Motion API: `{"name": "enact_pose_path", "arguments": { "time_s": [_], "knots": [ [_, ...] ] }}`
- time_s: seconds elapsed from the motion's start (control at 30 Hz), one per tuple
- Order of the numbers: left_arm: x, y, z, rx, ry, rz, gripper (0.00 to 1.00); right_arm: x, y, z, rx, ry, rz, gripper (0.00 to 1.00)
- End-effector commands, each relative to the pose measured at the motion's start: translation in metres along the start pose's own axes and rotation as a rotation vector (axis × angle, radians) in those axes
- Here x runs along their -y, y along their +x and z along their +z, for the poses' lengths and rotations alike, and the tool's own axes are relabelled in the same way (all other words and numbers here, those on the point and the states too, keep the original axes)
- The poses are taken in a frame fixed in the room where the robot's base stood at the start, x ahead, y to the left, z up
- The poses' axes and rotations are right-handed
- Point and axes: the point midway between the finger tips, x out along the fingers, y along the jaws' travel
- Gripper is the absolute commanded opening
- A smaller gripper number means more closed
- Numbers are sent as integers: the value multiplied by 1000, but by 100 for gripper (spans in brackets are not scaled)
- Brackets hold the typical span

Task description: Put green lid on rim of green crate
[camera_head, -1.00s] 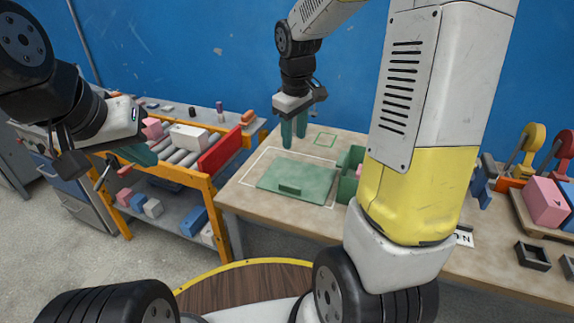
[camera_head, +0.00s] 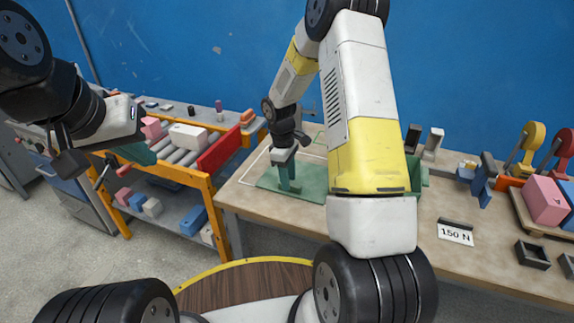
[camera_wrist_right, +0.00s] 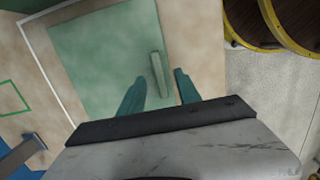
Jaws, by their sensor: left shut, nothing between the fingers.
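The green lid (camera_head: 312,184) lies flat on the workbench, and its raised bar handle (camera_wrist_right: 159,75) shows in the right wrist view. My right gripper (camera_head: 290,188) is over the lid, fingers pointing down. In the right wrist view the right gripper (camera_wrist_right: 160,82) is open, with one finger on either side of the handle; I cannot tell how far above the lid the tips are. The green crate (camera_head: 415,178) stands to the right of the lid, mostly hidden behind my right arm. My left gripper (camera_head: 143,155) is shut and empty at the left, away from the lid.
A "150 N" card (camera_head: 455,233), a dark tray (camera_head: 533,255) and a pink block (camera_head: 546,200) are on the right. The bench front (camera_head: 300,222) is clear.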

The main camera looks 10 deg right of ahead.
Motion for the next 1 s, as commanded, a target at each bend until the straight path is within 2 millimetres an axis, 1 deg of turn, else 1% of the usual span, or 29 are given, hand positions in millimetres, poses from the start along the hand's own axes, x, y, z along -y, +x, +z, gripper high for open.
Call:
{"name": "enact_pose_path", "arguments": {
  "time_s": [0.03,0.13,0.37,0.4,0.6,1.0],
  "knots": [
    [0,0,0,0,0,0,0,0,8,0,2,0,-2,40],
    [0,0,0,0,0,0,0,0,16,0,1,-1,0,40],
    [0,0,0,0,0,0,0,0,18,0,-1,0,1,40],
    [0,0,0,0,0,0,0,0,18,0,0,0,1,38],
    [0,0,0,0,0,0,0,0,18,0,-1,0,1,0],
    [0,0,0,0,0,0,0,-1,17,0,-1,1,2,0]
  ]
}}
